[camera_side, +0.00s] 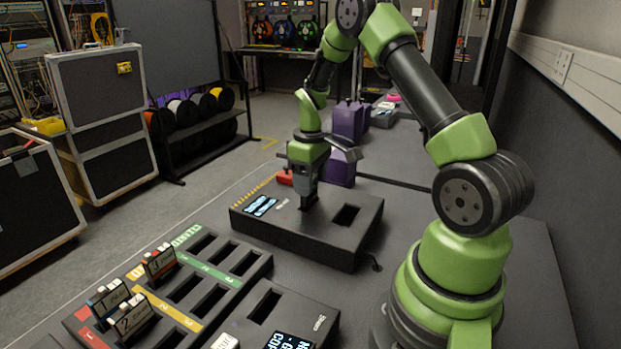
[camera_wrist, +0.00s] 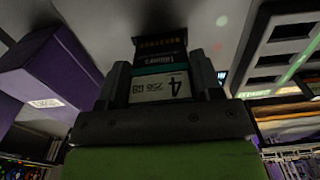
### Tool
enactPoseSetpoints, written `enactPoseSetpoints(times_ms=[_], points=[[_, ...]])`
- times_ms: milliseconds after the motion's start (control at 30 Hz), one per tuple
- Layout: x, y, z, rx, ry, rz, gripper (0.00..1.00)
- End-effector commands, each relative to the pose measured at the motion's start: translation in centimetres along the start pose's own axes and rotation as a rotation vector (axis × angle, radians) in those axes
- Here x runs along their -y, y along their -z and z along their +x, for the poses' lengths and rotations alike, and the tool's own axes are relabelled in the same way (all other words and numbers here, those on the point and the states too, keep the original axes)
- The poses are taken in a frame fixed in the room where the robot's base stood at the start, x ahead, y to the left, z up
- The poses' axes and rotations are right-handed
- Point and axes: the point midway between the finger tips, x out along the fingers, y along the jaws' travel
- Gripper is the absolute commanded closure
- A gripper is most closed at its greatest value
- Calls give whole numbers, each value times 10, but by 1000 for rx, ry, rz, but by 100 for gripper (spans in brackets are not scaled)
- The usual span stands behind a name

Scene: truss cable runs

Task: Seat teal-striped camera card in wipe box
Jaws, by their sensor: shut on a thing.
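My gripper (camera_side: 308,203) is pointed down at the top of a black box (camera_side: 318,241) with a lit blue display, which looks like the wipe box. In the wrist view my gripper (camera_wrist: 161,78) is shut on the teal-striped camera card (camera_wrist: 158,87), whose white label reads 4 and 256 GB. An open slot (camera_side: 346,215) lies right of the gripper.
A rack (camera_side: 185,285) with green, yellow and red rows holds several cards (camera_side: 132,315) at front left. Another slotted box (camera_side: 270,312) with a display stands at front right. Purple cases (camera_side: 348,122) stand behind the black box. A red item (camera_side: 285,178) lies near its back edge.

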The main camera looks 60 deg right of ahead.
Motion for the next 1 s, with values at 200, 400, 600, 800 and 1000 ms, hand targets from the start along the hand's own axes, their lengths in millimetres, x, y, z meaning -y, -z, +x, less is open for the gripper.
enactPoseSetpoints(times_ms=[200, 400, 600, 800, 1000], points=[[0, 0, 2, 1, 0, 0, 65], [0, 0, 2, 0, 0, 0, 65], [0, 0, 2, 0, 0, 0, 65], [0, 0, 6, 1, 1, 0, 65], [0, 0, 10, 0, 0, 0, 65]])
